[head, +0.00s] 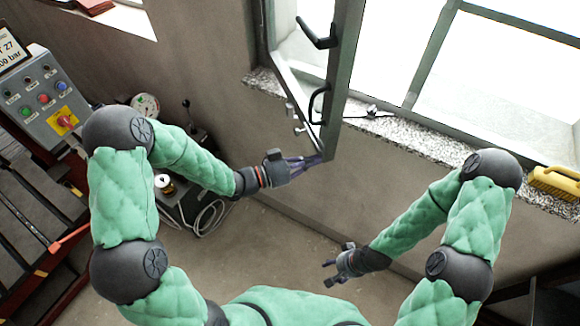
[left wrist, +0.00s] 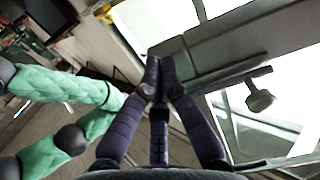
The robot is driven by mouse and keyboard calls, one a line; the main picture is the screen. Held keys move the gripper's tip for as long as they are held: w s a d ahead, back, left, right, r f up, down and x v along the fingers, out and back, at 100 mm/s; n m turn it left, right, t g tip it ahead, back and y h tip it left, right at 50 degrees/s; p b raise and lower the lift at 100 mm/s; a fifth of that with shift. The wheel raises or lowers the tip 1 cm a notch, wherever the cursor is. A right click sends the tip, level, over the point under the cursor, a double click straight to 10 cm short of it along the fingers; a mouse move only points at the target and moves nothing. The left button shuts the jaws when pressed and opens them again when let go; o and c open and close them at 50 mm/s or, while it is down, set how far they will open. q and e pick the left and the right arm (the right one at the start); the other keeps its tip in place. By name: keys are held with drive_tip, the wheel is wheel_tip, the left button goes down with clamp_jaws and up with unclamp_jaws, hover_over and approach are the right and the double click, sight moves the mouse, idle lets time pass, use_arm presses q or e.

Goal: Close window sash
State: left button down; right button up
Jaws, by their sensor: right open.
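The window sash (head: 345,75) stands open, swung into the room, with a grey frame and black handles (head: 318,103). In the left wrist view its grey frame (left wrist: 225,42) crosses the upper right. My left gripper (head: 320,160) is at the sash's lower corner, its tips touching or very near it. In the left wrist view the purple fingers (left wrist: 160,62) converge and their tips meet, with nothing visible between them. My right gripper (head: 328,274) is open and empty, low in front of the wall, below and apart from the sash.
A speckled stone sill (head: 405,138) runs under the window, with a small metal item (head: 370,112) and a yellow brush (head: 555,182) on it. A control panel (head: 48,98) and a dark machine (head: 185,205) stand at left. The floor below the sash is clear.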

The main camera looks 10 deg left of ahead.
use_arm(q)
drive_tip(key=w+d+n+t+y+b, duration=0.2)
drive_tip(key=w+d+b, duration=0.1)
drive_tip(key=w+d, duration=0.3)
drive_tip(key=w+d+n+t+y+b, duration=0.2)
drive_tip(key=w+d+b, duration=0.2)
drive_tip(key=w+d, duration=0.3)
drive_tip(key=w+d+n+t+y+b, duration=0.2)
drive_tip(key=w+d+y+b, duration=0.1)
drive_tip(key=w+d, duration=0.3)
drive_tip(key=shift+w+d+t+b, duration=0.15)
drive_tip(key=shift+d+b, duration=0.1)
drive_tip(key=shift+d, duration=0.2)
drive_tip(key=shift+w+d+t+b, duration=0.1)
drive_tip(key=shift+d+t+b, duration=0.1)
drive_tip(key=shift+d, duration=0.2)
drive_tip(key=shift+w+d+n+y, duration=0.3)
drive_tip(key=shift+w, duration=0.4)
drive_tip(key=shift+b, duration=0.3)
